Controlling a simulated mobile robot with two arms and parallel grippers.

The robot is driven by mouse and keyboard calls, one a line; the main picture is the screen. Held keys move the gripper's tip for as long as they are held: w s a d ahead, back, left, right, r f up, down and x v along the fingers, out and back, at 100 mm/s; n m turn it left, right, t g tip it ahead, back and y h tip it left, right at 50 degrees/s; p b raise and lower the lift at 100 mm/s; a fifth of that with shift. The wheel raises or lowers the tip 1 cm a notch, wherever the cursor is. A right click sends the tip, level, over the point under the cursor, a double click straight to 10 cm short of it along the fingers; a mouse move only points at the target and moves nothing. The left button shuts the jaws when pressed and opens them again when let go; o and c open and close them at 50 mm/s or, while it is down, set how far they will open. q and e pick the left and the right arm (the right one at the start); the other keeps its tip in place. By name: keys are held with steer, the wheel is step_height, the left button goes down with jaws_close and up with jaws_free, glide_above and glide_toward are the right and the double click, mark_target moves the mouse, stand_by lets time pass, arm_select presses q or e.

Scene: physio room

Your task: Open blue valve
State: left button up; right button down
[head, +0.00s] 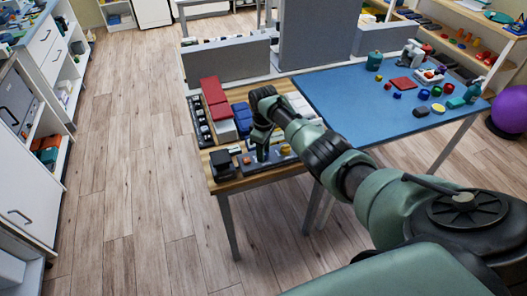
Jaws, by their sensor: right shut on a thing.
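My right arm reaches in from the lower right to the front edge of the wooden table. My right gripper (262,146) points down over a dark grey base (272,162) near that edge. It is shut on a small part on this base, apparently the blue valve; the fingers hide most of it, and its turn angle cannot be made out. A small yellow-orange part (285,149) shows on the base just right of the gripper. My left gripper is not in view.
A black box (222,166) stands left of the base. Red boxes (215,98) and a black rack (201,127) lie behind it. A blue-topped table (345,105) with small coloured objects adjoins at right. Wooden floor is clear at left, before the white cabinets (30,195).

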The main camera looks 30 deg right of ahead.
stand_by(0.3)
steer(key=c, duration=1)
jaws_free()
steer(key=shift+r, duration=0.15)
step_height(320, 180, up, 8)
steer(key=shift+f, duration=0.2)
steer(key=shift+f, duration=0.1)
